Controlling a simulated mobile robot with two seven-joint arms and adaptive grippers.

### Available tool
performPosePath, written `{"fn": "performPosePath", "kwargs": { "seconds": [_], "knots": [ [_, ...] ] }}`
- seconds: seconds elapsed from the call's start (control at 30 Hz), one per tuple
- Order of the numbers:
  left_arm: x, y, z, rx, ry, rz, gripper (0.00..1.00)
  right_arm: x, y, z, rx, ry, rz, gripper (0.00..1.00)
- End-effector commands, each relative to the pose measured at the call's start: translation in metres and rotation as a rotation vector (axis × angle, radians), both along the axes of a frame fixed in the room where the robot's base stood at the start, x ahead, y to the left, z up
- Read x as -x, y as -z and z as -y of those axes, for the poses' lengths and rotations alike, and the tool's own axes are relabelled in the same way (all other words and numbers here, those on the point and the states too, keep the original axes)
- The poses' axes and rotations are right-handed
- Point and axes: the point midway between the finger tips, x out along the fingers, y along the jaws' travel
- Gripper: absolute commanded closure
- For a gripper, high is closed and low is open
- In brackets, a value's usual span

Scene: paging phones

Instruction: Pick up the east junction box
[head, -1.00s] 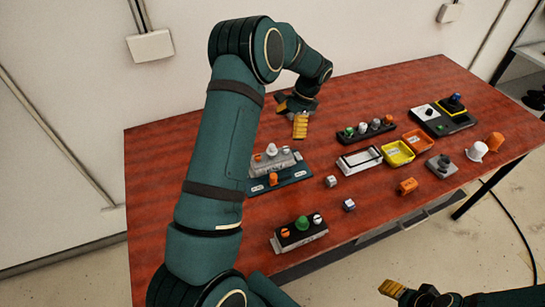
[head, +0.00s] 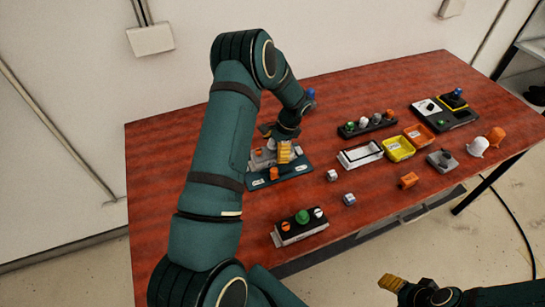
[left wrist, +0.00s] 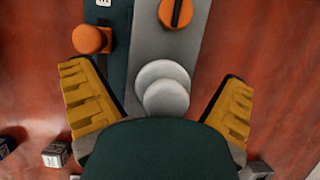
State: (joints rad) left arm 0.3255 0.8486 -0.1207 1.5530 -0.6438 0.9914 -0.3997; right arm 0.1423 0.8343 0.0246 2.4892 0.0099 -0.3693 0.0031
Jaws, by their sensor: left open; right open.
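A grey box (head: 262,161) with an orange knob and a round white button stands on a dark blue plate (head: 293,170) at the table's left. My open left gripper (head: 275,142) is over it, pointing down, and partly hides it. In the left wrist view, the grey box (left wrist: 148,40) and its white button (left wrist: 163,84) lie between the spread yellow fingers, with no clear contact. A second box (head: 302,232), with orange, green and white controls, stands at the front edge. No readable label shows which box is east. My right gripper (head: 397,286) is open and empty, off the table's front.
An orange knob (head: 274,174) stands on the plate beside the box. Two small cubes (head: 332,175) (head: 349,199) lie right of it. Further right are a white tray (head: 360,154), a yellow bin (head: 398,149), an orange bin (head: 419,136) and a black button strip (head: 367,126).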

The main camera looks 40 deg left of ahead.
Motion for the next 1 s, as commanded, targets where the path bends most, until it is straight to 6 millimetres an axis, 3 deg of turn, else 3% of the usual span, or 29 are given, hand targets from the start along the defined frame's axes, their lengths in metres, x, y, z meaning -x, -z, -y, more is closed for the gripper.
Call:
{"fn": "performPosePath", "kwargs": {
  "seconds": [0.27,0.37,0.5,0.83,1.0],
  "knots": [
    [0.001,0.003,-0.001,0.0,0.001,0.001,0.01,0.0,0.0,0.0,0.0,0.0,0.0,0.43],
    [0.001,0.003,-0.001,0.0,0.001,0.001,0.33,0.0,0.0,0.0,0.0,0.0,0.0,0.43],
    [0.001,0.003,-0.001,0.0,0.001,0.001,0.82,0.0,0.0,0.0,0.0,0.0,0.0,0.43],
    [0.0,0.001,-0.001,-0.001,0.001,0.002,0.83,0.0,0.0,0.0,0.0,0.0,0.0,0.43],
    [0.0,-0.016,-0.001,-0.001,0.002,0.005,0.83,0.0,0.0,0.0,0.0,0.0,0.0,0.43]
  ]
}}
